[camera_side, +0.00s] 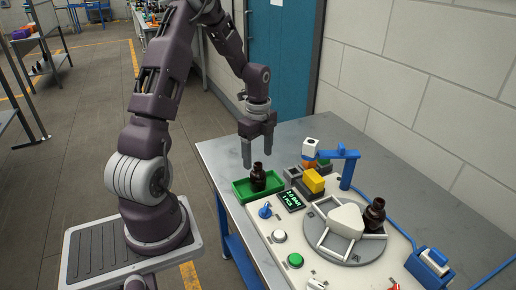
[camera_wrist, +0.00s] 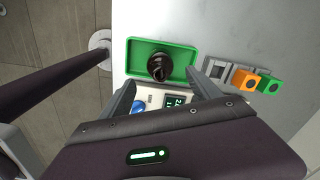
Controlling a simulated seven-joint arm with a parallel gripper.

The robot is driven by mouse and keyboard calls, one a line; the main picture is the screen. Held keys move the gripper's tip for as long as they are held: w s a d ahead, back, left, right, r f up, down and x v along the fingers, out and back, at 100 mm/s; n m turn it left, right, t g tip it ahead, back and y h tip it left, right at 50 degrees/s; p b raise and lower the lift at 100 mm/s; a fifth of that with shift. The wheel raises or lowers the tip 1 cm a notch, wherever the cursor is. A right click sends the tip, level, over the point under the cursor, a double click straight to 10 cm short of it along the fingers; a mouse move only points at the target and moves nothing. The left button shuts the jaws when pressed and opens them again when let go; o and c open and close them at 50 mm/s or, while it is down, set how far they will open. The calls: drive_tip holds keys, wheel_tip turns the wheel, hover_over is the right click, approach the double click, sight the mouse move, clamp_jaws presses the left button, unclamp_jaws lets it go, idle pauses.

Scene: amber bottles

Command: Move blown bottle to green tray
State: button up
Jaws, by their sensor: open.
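A dark amber bottle (camera_side: 258,177) stands upright in the green tray (camera_side: 240,190) near the table's left edge. The wrist view shows this bottle (camera_wrist: 159,67) from above, inside the tray (camera_wrist: 135,47). A second amber bottle (camera_side: 374,214) stands on the turntable (camera_side: 345,252) at the right, by a white rounded block. My gripper (camera_side: 258,158) is open and empty, above the tray and around or just over the first bottle's top. In the wrist view its fingers lie below the bottle, apart from it.
A console with a small display (camera_side: 291,201), a blue knob (camera_side: 265,210) and buttons lies in front of the tray. Coloured blocks (camera_side: 313,181) and a blue post (camera_side: 347,170) stand to the tray's right. The table's back is clear.

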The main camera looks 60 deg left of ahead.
drive_tip(key=s+d+r+n+t+y, duration=0.25)
drive_tip(key=d+r+n, duration=0.35)
drive_tip(key=d+r, duration=0.9)
drive_tip(key=s+d+r+n+t+h, duration=0.1)
drive_tip(key=s+d+r+n, duration=0.2)
drive_tip(key=s, duration=0.4)
drive_tip(key=s+d+r+n+t+h, duration=0.1)
drive_tip(key=s+d+r+n+t, duration=0.1)
drive_tip(key=s+d+r+n, duration=0.1)
drive_tip(key=s+d+n, duration=0.1)
drive_tip(key=s+d, duration=0.1)
drive_tip(key=s, duration=0.1)
drive_tip(key=shift+s+d+n, duration=0.3)
drive_tip(key=shift+s+d, duration=0.05)
drive_tip(key=shift+s, duration=0.05)
drive_tip(key=shift+h, duration=0.25)
